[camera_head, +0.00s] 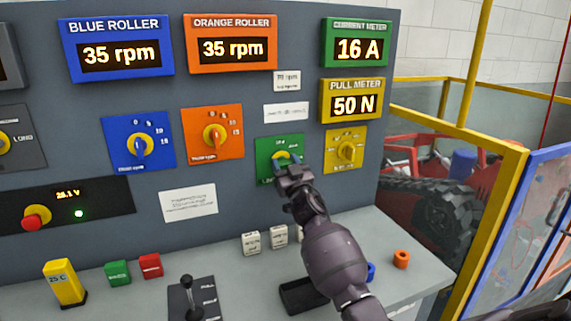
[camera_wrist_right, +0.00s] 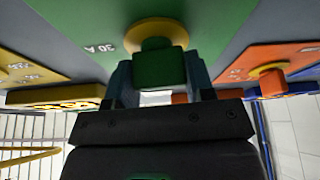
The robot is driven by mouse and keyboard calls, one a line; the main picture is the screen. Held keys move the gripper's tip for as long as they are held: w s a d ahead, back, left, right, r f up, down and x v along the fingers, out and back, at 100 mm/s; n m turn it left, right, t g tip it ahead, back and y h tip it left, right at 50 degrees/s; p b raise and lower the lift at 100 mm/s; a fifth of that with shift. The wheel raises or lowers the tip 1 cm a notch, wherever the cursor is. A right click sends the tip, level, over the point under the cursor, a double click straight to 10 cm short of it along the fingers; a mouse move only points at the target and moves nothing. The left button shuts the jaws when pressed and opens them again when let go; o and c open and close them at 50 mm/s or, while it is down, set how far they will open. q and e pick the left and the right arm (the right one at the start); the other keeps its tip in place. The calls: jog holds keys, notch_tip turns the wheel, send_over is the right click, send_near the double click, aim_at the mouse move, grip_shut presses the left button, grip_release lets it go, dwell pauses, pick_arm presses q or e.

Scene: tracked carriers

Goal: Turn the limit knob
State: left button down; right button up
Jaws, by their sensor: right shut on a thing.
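The limit knob sits on a green plate (camera_head: 266,153) on the upright panel, below the orange roller display. In the right wrist view the knob (camera_wrist_right: 158,68) is a green block on a round yellow base, with "30 A" printed on the green plate beside it. My right gripper (camera_head: 284,165) reaches up to it and hides part of it in the head view. The wrist view shows the fingers (camera_wrist_right: 160,85) on both sides of the green block, shut on it. My left gripper is not in view.
A blue knob plate (camera_head: 121,153), an orange one (camera_head: 200,145) and a yellow one (camera_head: 357,134) flank the green plate. The current meter (camera_head: 357,47) reads 16 A; the pull meter (camera_head: 352,105) reads 50 N. A lever (camera_head: 188,290) and small blocks stand on the ledge below.

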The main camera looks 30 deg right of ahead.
jog(key=n+y+p, duration=0.1)
jog(key=n, duration=0.2)
jog(key=n+y+p, duration=0.1)
jog(key=n+y, duration=0.1)
jog(key=n, duration=0.2)
jog(key=shift+r, duration=0.15)
jog(key=shift+a+n+g+y+p, duration=0.1)
jog(key=shift+n+g+y+p, duration=0.2)
jog(key=shift+n+y+p, duration=0.7)
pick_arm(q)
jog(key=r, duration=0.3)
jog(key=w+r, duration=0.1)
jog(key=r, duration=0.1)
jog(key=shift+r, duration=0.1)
pick_arm(e)
jog(key=shift+n, duration=0.8)
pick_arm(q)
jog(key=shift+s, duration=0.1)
pick_arm(e)
jog(key=shift+f, duration=0.2)
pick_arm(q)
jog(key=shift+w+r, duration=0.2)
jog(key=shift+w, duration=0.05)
pick_arm(e)
jog(key=o, duration=0.9)
